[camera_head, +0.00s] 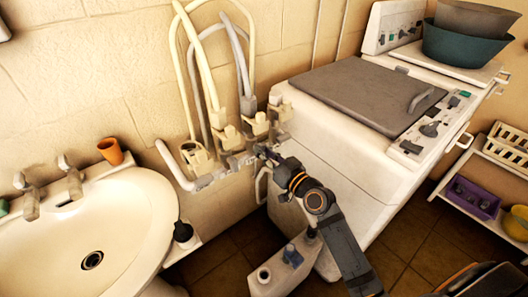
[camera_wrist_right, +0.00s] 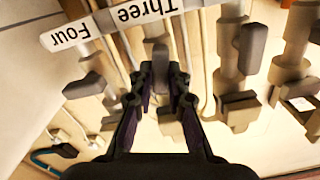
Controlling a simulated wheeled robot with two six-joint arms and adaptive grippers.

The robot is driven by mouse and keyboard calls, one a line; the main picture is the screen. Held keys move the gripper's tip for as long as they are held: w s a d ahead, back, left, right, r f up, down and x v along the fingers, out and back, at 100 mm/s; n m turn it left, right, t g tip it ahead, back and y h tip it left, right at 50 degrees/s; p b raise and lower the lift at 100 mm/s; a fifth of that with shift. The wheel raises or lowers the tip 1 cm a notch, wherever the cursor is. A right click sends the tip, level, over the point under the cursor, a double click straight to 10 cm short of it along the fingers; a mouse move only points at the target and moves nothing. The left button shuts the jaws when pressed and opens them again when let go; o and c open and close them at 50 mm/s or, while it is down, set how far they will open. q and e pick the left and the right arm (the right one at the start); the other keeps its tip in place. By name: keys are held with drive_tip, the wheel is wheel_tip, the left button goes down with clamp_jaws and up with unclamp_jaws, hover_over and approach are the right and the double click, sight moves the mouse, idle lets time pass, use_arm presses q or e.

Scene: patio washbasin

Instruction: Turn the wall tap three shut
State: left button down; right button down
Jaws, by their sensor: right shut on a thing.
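A row of wall taps with hoses is on the wall between basin and washing machine. In the wrist view, tap three (camera_wrist_right: 154,27) stands under an upside-down label reading "Three" (camera_wrist_right: 143,10). My right gripper (camera_head: 260,151) reaches the taps from the lower right in the head view. In the wrist view, its fingers (camera_wrist_right: 165,78) are closed in on the part of tap three below the label. My left gripper is in neither view.
A neighbouring tap (camera_wrist_right: 230,60) stands close on the right in the wrist view, and a label reading "Four" (camera_wrist_right: 70,35) is on the left. A white basin (camera_head: 150,205), the washing machine (camera_head: 330,150) and a pale jug (camera_head: 272,275) surround the taps.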

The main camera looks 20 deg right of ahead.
drive_tip(key=shift+d+f+m+p, duration=0.15)
drive_tip(key=shift+m+p, duration=0.7)
drive_tip(key=shift+m, duration=2.8)
drive_tip(key=shift+d+f+m+p, duration=0.15)
drive_tip(key=shift+m+p, duration=0.65)
drive_tip(key=shift+m, duration=2.85)
drive_tip(key=shift+a, duration=0.1)
drive_tip(key=c, duration=1.3)
unclamp_jaws()
drive_tip(key=v, duration=0.7)
drive_tip(key=shift+s, duration=0.2)
